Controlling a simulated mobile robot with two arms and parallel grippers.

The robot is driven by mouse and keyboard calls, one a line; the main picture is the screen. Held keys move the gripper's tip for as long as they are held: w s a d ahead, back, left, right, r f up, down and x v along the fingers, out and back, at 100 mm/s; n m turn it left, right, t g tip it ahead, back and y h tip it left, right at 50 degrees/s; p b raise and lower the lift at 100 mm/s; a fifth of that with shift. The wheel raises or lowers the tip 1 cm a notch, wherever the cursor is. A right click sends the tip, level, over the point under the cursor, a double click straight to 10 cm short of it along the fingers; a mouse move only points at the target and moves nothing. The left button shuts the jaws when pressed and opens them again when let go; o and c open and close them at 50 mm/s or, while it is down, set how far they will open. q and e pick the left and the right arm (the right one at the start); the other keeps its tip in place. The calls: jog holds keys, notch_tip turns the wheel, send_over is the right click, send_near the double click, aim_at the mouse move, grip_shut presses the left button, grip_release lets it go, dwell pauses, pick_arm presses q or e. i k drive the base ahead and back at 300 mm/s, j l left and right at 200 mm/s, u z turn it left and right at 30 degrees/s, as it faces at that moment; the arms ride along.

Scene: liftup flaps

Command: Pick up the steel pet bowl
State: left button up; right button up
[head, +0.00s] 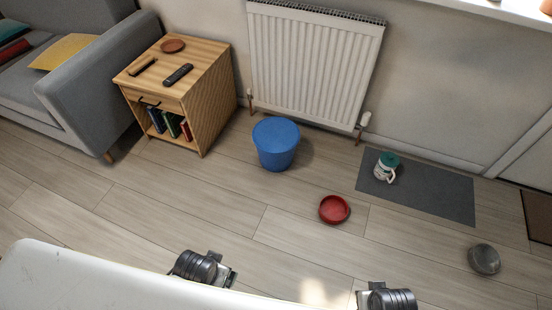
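The steel pet bowl (485,259) appears to be the round, dull grey dish on the wood floor at the lower right. It stands apart from other things. My two arms show only as dark joint parts at the bottom edge, one left of centre and one right of centre. Both are well to the left of the grey bowl. No gripper fingers are visible, and nothing is seen held.
A red bowl (334,209) and a lidded blue bin (276,144) stand on the floor. A grey mat (430,198) carries a white mug-like item with a green top (386,167). A wooden cabinet (212,95), sofa (108,70) and radiator (312,68) line the back. Floor around the grey bowl is clear.

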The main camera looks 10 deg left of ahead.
aim_at(484, 259)
jog(key=z, duration=1.85)
